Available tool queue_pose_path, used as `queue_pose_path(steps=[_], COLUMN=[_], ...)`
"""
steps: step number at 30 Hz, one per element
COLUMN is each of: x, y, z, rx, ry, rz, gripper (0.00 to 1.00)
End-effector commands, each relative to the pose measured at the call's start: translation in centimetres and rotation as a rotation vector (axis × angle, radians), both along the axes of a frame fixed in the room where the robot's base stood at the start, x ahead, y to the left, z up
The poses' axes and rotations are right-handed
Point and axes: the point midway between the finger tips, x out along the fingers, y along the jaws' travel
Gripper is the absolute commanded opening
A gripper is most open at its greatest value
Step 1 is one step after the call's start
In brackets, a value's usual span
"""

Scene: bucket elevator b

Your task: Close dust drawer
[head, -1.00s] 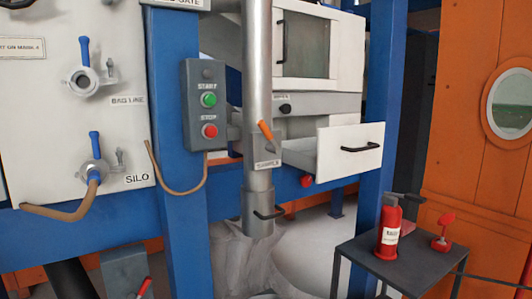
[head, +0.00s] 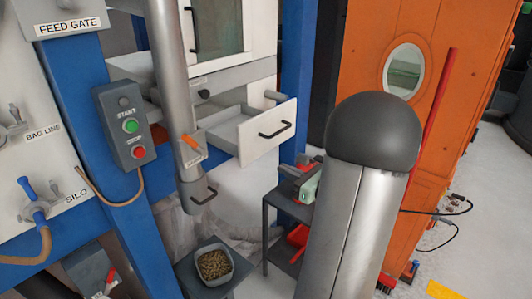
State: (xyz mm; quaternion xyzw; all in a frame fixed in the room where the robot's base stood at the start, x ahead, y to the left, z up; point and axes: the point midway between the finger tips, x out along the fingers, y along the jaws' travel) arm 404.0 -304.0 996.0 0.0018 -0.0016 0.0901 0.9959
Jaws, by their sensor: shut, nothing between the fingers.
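The white drawer (head: 262,132) under the windowed cabinet is pulled out, with its grey inside showing from above. Its front panel has a dark bar handle (head: 275,130). A grey cylindrical piece (head: 276,96) shows at the far right corner of the drawer front; I cannot tell whether it touches it. My gripper is not visible. A thick grey arm link of mine with a dark rounded top stands to the right of the drawer in the picture.
A vertical metal pipe (head: 172,80) with a handled lower end stands left of the drawer. A start/stop box (head: 125,125) is on a blue post. A dark stand (head: 285,205) is below the drawer. A bowl of pellets (head: 214,264) sits at the bottom.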

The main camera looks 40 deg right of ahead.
Motion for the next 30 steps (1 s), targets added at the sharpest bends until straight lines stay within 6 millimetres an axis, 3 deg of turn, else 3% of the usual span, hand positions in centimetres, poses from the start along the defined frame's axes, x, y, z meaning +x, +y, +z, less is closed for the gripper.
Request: queue_pose_path(steps=[18, 24, 30], x=[11.4, 13.0, 13.2], y=[2.4, 2.7, 2.7], z=[0.0, -0.1, -0.1], rx=[-0.003, -0.003, -0.004], ry=[0.003, 0.004, 0.002], rz=[0.008, 0.006, 0.006], gripper=[0.00, 0.00, 0.00])
